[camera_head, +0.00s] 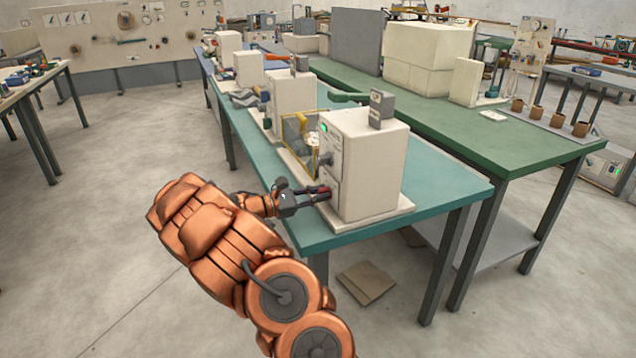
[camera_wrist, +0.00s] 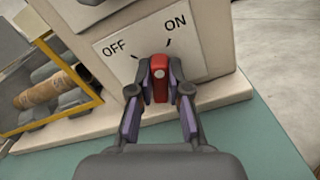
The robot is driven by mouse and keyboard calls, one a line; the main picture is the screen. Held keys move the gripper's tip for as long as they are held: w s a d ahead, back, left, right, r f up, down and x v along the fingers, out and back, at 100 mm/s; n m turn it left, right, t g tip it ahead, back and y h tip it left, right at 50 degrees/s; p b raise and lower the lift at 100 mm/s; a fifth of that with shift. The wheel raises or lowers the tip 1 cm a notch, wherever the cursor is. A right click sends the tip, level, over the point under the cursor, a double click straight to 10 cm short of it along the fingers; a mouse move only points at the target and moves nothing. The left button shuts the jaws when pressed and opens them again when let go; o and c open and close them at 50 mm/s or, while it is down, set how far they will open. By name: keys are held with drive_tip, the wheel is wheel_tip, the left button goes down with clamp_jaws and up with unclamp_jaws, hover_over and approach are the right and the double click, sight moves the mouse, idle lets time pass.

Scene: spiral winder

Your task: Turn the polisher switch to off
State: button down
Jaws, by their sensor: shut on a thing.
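The polisher (camera_head: 372,165) is a cream box at the near end of the teal bench. Its red switch knob (camera_wrist: 159,70) is in the middle of a pale plate (camera_wrist: 198,48) marked OFF at upper left and ON at upper right. The knob stands roughly upright in the wrist view, between the two marks; its exact setting is hard to tell. My gripper (camera_wrist: 160,92) is shut on the knob, one finger on each side. In the head view my gripper (camera_head: 318,193) reaches the lower front of the box, and the fingers partly hide the knob.
A yellow-framed guard (camera_head: 297,140) stands beside the box; it also shows in the wrist view (camera_wrist: 85,52). More cream machines (camera_head: 290,100) line the teal bench (camera_head: 440,190) behind. A green bench (camera_head: 520,140) runs alongside. Cardboard (camera_head: 367,283) lies on the floor.

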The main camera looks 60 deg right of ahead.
drive_tip(key=n+p, duration=0.4)
drive_tip(key=p, duration=0.1)
drive_tip(key=n+p, duration=0.2)
drive_tip(key=p, duration=0.1)
drive_tip(key=shift+w+r, duration=0.1)
drive_tip(key=shift+r, duration=0.15)
drive_tip(key=n+p, duration=0.3)
drive_tip(key=shift+w+d+f+n, duration=0.1)
drive_tip(key=shift+f+n, duration=0.05)
drive_tip(key=shift+n, duration=0.15)
drive_tip(key=shift+f+n+p, duration=0.2)
drive_tip(key=shift+n+p, duration=0.8)
drive_tip(key=shift+n, duration=0.3)
drive_tip(key=c, duration=1.1)
unclamp_jaws()
drive_tip(key=shift+d, duration=0.1)
drive_tip(key=shift+w, duration=0.1)
